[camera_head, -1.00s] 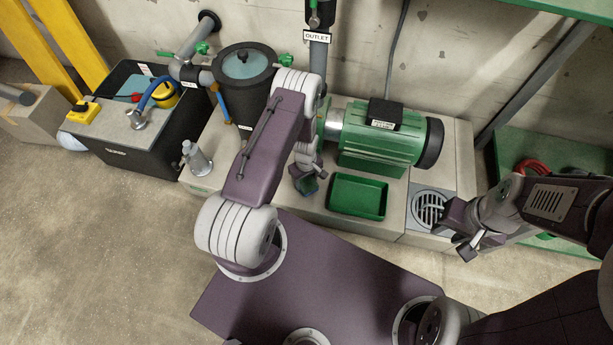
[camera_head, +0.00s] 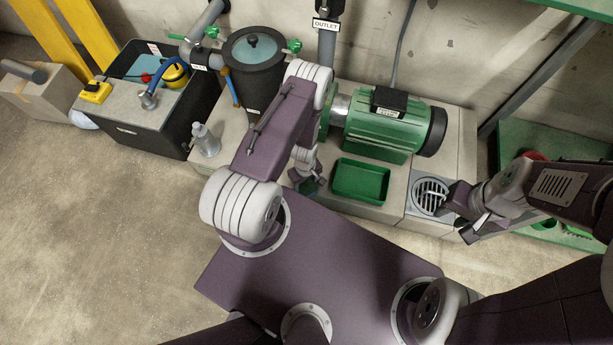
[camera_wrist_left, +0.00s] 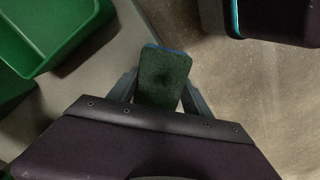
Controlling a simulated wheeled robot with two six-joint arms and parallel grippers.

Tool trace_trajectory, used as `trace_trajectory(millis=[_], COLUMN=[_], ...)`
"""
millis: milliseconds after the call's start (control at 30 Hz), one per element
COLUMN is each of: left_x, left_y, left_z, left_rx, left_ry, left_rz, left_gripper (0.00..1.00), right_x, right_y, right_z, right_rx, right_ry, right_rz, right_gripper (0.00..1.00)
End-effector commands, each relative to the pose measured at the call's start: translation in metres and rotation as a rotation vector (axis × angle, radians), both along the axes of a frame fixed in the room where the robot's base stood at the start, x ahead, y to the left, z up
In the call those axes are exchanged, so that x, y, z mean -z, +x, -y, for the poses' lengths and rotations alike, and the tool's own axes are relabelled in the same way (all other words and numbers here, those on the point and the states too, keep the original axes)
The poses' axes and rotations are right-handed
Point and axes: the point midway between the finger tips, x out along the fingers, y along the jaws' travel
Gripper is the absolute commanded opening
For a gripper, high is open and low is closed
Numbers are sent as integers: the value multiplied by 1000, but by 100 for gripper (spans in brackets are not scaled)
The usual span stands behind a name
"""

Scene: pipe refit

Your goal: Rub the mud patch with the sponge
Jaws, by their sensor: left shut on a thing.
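My left gripper (camera_wrist_left: 163,88) is shut on the sponge (camera_wrist_left: 163,75), a dark green block with a blue edge that sticks out past the fingertips in the left wrist view. In the head view, the sponge (camera_head: 309,186) is a small green shape low in front of the plinth, left of the green tray, partly hidden by my left gripper (camera_head: 311,178). I cannot make out a mud patch in either view. My right gripper (camera_head: 470,226) is beside the floor drain at the right; its finger gap is unclear.
The green tray (camera_head: 361,181) and round drain grate (camera_head: 430,196) lie on the plinth in front of the green motor (camera_head: 385,132). A black tub (camera_head: 150,125) stands further left. Bare concrete floor (camera_head: 100,230) lies at front left.

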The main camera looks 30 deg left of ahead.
Motion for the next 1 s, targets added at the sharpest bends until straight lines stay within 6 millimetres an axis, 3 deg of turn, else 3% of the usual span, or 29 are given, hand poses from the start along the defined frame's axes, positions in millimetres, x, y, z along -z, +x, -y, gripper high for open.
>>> trace_trajectory(millis=[267,767,1000], left_x=[-1,-61,-59], left_y=[-1,0,-1], left_z=[0,0,0], left_rx=[1,0,0], left_ry=[-1,0,0], left_rz=[-3,-1,-1], left_gripper=[20,20,20], right_x=[-1,-56,-55], right_y=[0,0,0], right_z=[0,0,0], right_rx=[0,0,0], right_ry=[0,0,0], right_rz=[0,0,0], right_gripper=[36,36,36])
